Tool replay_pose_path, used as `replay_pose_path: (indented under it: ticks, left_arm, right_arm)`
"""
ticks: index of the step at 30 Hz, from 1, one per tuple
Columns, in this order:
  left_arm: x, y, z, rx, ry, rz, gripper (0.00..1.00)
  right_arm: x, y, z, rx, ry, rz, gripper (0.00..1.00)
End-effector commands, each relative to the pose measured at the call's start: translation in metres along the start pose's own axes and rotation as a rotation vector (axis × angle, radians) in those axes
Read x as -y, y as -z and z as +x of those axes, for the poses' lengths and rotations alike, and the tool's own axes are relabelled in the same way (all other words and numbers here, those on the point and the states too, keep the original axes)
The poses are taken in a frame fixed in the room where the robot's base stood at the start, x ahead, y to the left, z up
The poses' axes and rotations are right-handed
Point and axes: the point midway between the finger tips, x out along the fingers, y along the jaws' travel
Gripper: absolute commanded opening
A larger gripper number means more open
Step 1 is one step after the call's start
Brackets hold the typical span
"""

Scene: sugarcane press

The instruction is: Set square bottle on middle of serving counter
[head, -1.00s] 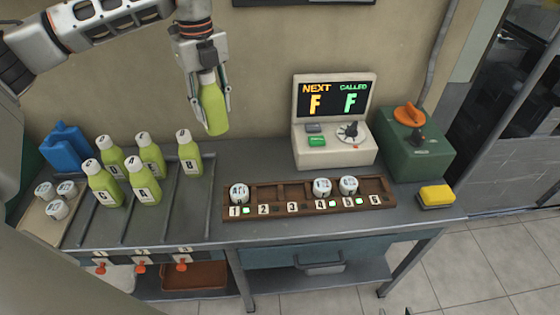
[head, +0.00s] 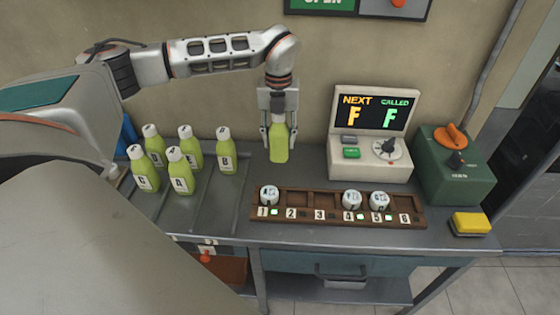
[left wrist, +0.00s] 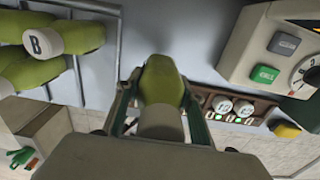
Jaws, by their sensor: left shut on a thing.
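My left gripper (head: 279,122) is shut on a yellow-green square bottle (head: 279,146) and holds it upright by its top. The bottle is over the back part of the grey serving counter (head: 290,240), behind the numbered wooden rack. I cannot tell whether its base touches the counter. In the left wrist view the bottle (left wrist: 163,82) sits between the two fingers. My right gripper is not in view.
Several lettered green bottles, such as bottle B (head: 227,152), stand at left. The wooden rack (head: 330,200) holds white-capped pieces. A display console (head: 370,140), green box (head: 455,165) and yellow sponge-like block (head: 470,222) are at right.

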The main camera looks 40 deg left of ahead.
Motion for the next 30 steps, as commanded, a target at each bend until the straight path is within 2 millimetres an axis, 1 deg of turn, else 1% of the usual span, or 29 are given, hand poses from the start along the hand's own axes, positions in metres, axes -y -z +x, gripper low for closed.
replay_pose_path:
  ticks: [1, 4, 6, 11, 14, 18, 20, 22, 30]
  left_arm:
    - [0.000, 0.001, 0.012, -0.002, -0.001, 0.001, 0.08]
    - [0.000, 0.000, 0.029, -0.001, 0.000, -0.001, 0.08]
    - [0.000, 0.000, 0.037, 0.000, 0.000, -0.001, 0.08]
    - [0.001, 0.000, 0.046, 0.000, 0.001, 0.000, 0.08]
    - [0.000, 0.000, 0.055, -0.001, 0.000, 0.001, 0.08]
    - [0.000, 0.000, 0.076, -0.002, 0.000, -0.001, 0.08]
    - [0.000, 0.000, 0.083, -0.002, 0.000, -0.002, 0.08]
    - [0.000, 0.000, 0.087, 0.000, 0.001, -0.001, 0.08]
    - [0.000, 0.000, 0.087, 0.001, 0.001, -0.001, 0.08]
  right_arm:
    - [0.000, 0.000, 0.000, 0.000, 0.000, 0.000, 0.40]
    - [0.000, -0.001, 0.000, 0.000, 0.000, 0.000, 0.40]
    - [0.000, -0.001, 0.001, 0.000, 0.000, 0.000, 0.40]
    - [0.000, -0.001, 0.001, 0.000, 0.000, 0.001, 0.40]
    - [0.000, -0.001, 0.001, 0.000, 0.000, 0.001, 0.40]
    - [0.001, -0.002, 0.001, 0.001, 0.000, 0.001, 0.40]
    - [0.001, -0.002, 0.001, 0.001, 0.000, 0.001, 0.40]
    - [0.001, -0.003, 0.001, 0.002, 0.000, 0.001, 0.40]
    - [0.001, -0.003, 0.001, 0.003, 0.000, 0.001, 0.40]
